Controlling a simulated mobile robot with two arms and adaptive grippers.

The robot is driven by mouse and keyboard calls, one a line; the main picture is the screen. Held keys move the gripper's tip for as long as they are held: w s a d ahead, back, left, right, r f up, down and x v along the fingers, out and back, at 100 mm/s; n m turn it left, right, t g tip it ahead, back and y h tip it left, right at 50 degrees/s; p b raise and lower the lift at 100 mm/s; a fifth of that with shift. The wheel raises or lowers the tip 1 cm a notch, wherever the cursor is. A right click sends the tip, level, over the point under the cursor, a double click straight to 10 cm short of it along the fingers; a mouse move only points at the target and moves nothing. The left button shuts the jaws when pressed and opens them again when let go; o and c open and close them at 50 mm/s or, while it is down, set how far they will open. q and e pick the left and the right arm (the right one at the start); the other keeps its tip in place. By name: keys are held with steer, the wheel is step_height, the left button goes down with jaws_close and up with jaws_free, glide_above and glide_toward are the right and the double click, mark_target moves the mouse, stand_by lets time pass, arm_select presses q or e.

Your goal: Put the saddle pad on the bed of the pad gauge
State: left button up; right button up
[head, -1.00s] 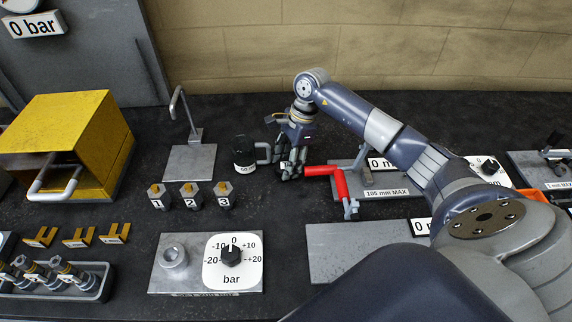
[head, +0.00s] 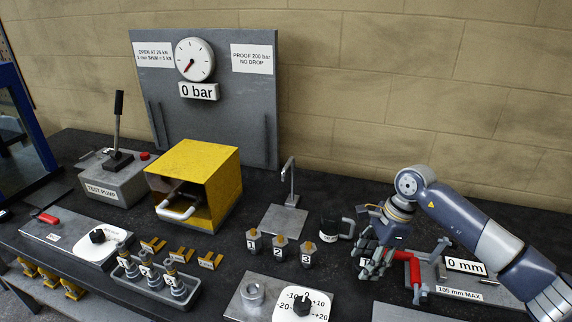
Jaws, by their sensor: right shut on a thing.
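In the head view my right gripper (head: 376,258) is shut, low over the bench at the right. What its fingers hold is mostly hidden, and I cannot make out the saddle pad for certain. A red L-shaped handle (head: 414,272) with a grey end meets the right side of the fingers; I cannot tell whether it is gripped. Just right of it stands a gauge with a grey plate, a 0 mm display (head: 466,266) and a 105 mm MAX label (head: 459,293); I cannot tell whether this is the pad gauge. My left gripper is not in view.
Three numbered blocks (head: 279,246) and a bar dial plate (head: 301,304) lie nearer the front. A yellow box (head: 215,180), a test pump (head: 118,180) and a hooked stand (head: 291,188) are farther left.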

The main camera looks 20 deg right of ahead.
steer(key=shift+s+a+r+n, duration=0.1)
steer(key=shift+a+r+n, duration=0.1)
steer(key=shift+a+n, duration=0.5)
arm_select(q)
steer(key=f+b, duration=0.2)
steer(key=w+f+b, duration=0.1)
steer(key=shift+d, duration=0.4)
arm_select(e)
steer(key=s+a+r+n+g+h, duration=0.3)
steer(key=s+a+n, duration=0.9)
steer(key=n, duration=0.6)
steer(key=shift+s+a+n+g, duration=0.15)
steer(key=shift+s+n+g, duration=0.15)
steer(key=shift+s, duration=0.2)
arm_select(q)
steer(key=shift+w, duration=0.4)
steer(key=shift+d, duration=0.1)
arm_select(e)
steer(key=shift+f, duration=0.15)
